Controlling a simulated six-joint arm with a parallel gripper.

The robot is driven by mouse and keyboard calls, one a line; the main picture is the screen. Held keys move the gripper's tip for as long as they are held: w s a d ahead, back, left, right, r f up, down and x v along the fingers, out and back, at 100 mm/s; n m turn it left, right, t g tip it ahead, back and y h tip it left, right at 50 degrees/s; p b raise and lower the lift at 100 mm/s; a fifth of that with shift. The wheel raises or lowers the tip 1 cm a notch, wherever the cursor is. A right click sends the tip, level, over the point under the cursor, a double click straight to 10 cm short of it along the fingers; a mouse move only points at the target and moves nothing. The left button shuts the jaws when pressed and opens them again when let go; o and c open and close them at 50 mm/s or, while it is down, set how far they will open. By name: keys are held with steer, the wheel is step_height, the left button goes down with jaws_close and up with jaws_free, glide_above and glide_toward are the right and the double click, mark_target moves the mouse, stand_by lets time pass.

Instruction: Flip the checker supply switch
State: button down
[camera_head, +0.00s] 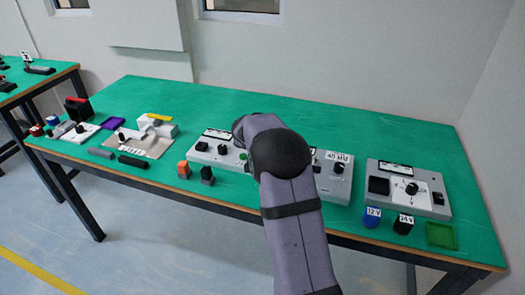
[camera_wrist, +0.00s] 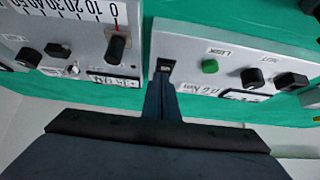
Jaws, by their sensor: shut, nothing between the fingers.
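My gripper (camera_wrist: 164,84) is shut and empty in the wrist view. Its narrow fingertips are right at a small dark switch (camera_wrist: 166,68) in a slot near the edge of a grey control box (camera_wrist: 195,45). I cannot tell whether they touch the switch or which way it is set. That box also carries a green button (camera_wrist: 210,67) and two black knobs. In the head view my arm hides the gripper and the switch; the box (camera_head: 213,158) shows to the left of the arm.
A second grey box (camera_wrist: 80,45) with a scale and knobs stands close beside the first. A third box (camera_head: 375,205) with a dial stands at the right. Small blocks, 12 V and 24 V cylinders and a green tray (camera_head: 441,234) lie along the front. The table's back (camera_head: 400,133) is clear.

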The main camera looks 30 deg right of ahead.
steer(key=shift+r, duration=0.6)
steer(key=s+a+f+b+v, duration=0.1)
steer(key=b+v, duration=0.1)
steer(key=v, duration=1)
